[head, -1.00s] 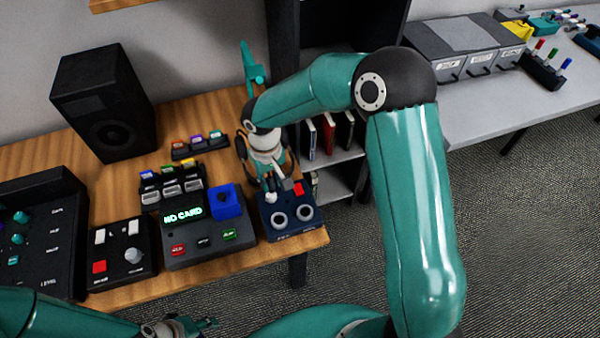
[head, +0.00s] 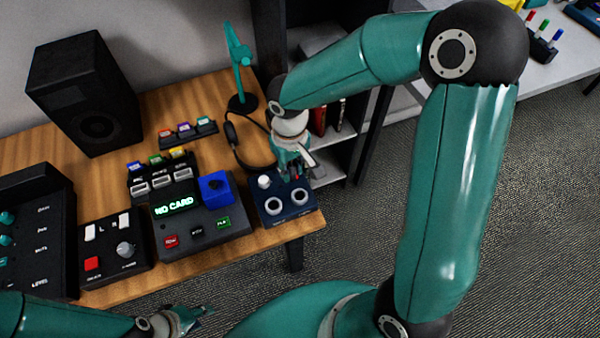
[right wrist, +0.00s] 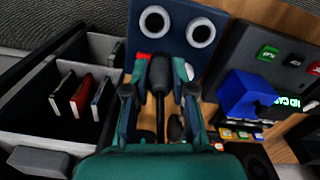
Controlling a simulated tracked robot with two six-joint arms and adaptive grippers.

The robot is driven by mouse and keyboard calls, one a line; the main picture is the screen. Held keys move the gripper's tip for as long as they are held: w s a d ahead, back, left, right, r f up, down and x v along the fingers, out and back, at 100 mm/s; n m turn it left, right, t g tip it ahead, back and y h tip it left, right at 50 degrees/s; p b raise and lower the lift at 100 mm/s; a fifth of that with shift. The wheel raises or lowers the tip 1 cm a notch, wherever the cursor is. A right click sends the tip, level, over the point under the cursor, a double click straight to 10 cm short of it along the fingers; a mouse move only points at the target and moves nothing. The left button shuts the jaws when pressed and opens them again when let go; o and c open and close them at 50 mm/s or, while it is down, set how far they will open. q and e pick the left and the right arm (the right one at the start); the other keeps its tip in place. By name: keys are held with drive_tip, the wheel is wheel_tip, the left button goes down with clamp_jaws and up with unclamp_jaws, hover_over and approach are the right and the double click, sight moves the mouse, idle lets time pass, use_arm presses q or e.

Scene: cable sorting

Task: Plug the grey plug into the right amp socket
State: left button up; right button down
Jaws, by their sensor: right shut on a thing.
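The amp is a dark blue box (head: 287,210) at the table's right front corner, with two pale ring sockets. Its right socket (head: 299,196) shows uncovered in the head view; the right wrist view shows both rings, this one at left (right wrist: 154,20). My right gripper (head: 296,175) is low over the amp's back edge, behind the rings. In the right wrist view it is shut on a dark grey plug (right wrist: 160,75), which points towards the rings and appears apart from them. My left gripper (head: 203,313) is at the bottom of the head view, away from the amp; its jaws are too small to judge.
A black cable (head: 233,143) curves on the table behind the amp. A card reader with a blue block (head: 216,190) stands left of the amp, and a teal lamp (head: 240,75) behind. A dark shelf (head: 318,75) stands at the table's right.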

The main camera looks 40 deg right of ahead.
drive_tip(key=shift+s+d+f+b, duration=0.1)
drive_tip(key=shift+s+f+b, duration=0.3)
drive_tip(key=shift+f+b, duration=0.3)
drive_tip(key=shift+s+d+f+b, duration=0.15)
drive_tip(key=shift+s+f+b, duration=0.3)
drive_tip(key=shift+f, duration=0.35)
drive_tip(key=shift+s+d+f+b, duration=0.1)
drive_tip(key=shift+s+f+b, duration=0.2)
drive_tip(key=shift+f+b, duration=0.4)
drive_tip(key=shift+f+b, duration=0.35)
drive_tip(key=shift+b, duration=0.35)
idle(0.7)
drive_tip(key=shift+f+b, duration=0.8)
drive_tip(key=shift+b, duration=0.15)
idle(0.6)
idle(0.3)
drive_tip(key=c, duration=0.9)
unclamp_jaws()
drive_tip(key=shift+o, duration=0.2)
